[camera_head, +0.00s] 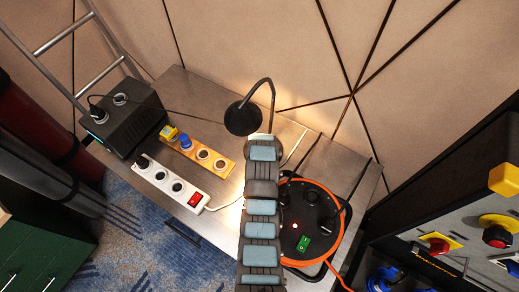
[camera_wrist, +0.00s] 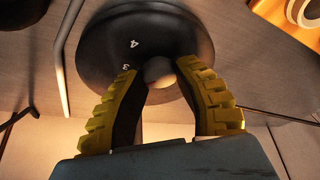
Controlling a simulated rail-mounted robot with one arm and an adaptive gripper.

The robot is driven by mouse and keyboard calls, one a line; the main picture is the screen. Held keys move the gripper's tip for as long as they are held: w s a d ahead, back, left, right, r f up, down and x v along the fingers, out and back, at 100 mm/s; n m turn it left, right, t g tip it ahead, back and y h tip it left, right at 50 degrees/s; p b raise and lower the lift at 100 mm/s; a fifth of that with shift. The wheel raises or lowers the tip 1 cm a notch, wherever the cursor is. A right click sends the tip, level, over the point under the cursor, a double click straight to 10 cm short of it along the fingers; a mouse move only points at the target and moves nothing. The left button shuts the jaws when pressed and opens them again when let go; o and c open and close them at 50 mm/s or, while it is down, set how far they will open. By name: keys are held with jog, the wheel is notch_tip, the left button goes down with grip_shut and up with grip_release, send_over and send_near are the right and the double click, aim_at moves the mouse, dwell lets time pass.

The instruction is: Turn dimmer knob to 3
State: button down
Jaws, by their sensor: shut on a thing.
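The dimmer knob (camera_wrist: 158,68) is a small grey round knob on a black round base (camera_wrist: 190,38) in the wrist view. A white 4 and, partly covered by a finger, what looks like a 3 are printed on the base, left of the knob. My gripper (camera_wrist: 156,76) has its two yellow ribbed fingers on either side of the knob, shut on it. I cannot make out a pointer mark on the knob. In the head view my arm covers the knob and gripper; a black gooseneck lamp (camera_head: 243,118) rises just beyond it.
An orange-rimmed cable reel (camera_head: 304,243) stands close right of my arm. An orange socket strip (camera_head: 224,167), a white power strip (camera_head: 164,183) and a black box (camera_head: 130,118) are left on the metal table (camera_head: 190,95). A control panel (camera_head: 440,232) stands at right.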

jog(key=shift+s+f+m+h, duration=0.15)
jog(key=shift+m+h, duration=0.35)
jog(key=shift+m, duration=0.7)
jog(key=c, duration=0.7)
grip_release()
jog(key=shift+a+r, duration=0.1)
jog(key=shift+r, duration=0.5)
jog(key=shift+s+a, duration=0.3)
jog(key=shift+s, duration=1.7)
jog(key=shift+s+a, duration=0.35)
jog(key=shift+s, duration=1.7)
jog(key=shift+s+a, duration=0.3)
jog(key=shift+s, duration=1.7)
